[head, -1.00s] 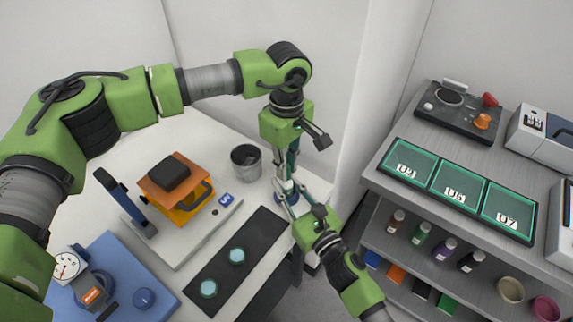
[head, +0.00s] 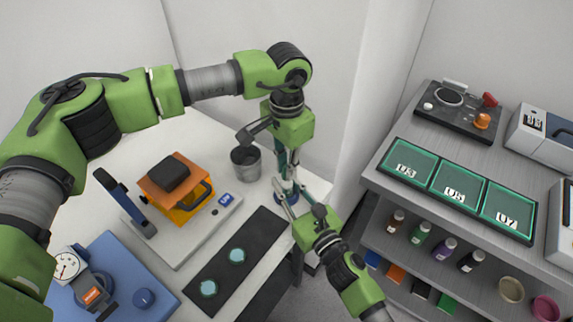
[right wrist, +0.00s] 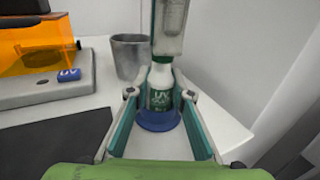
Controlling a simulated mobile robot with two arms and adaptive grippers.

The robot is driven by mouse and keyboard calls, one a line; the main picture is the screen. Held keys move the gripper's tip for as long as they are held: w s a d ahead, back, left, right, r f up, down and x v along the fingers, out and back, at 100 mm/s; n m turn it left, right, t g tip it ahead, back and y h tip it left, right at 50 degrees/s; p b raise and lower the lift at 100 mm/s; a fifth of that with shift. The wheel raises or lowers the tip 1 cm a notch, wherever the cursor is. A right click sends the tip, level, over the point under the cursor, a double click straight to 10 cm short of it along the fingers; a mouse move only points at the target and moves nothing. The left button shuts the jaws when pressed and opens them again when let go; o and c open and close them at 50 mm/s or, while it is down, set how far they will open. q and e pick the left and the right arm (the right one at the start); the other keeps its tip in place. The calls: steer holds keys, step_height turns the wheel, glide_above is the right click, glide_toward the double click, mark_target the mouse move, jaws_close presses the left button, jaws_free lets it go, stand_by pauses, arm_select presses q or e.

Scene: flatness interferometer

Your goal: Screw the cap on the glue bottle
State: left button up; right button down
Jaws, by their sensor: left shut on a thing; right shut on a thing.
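The glue bottle (right wrist: 160,98) is white with a green UV label and stands upright in a round blue base (right wrist: 158,122) near the table's right corner. My right gripper (right wrist: 160,94) is shut on the bottle's body, one finger on each side. My left gripper (head: 290,162) points straight down over the bottle, and it also shows at the top of the right wrist view (right wrist: 170,38). It is shut at the bottle's top. The cap is hidden by its fingers, so I cannot see how it sits on the neck.
A grey metal cup (head: 246,163) stands just left of the bottle. An instrument with an orange shield (head: 190,205) and a black mat (head: 222,283) with two teal discs lie further left. A shelf unit (head: 455,225) with trays and small bottles stands right.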

arm_select(q)
steer(key=o, duration=0.7)
step_height(320, 180, up, 12)
arm_select(e)
steer(key=c, duration=1.7)
jaws_free()
steer(key=shift+s, duration=0.1)
steer(key=v, duration=1.2)
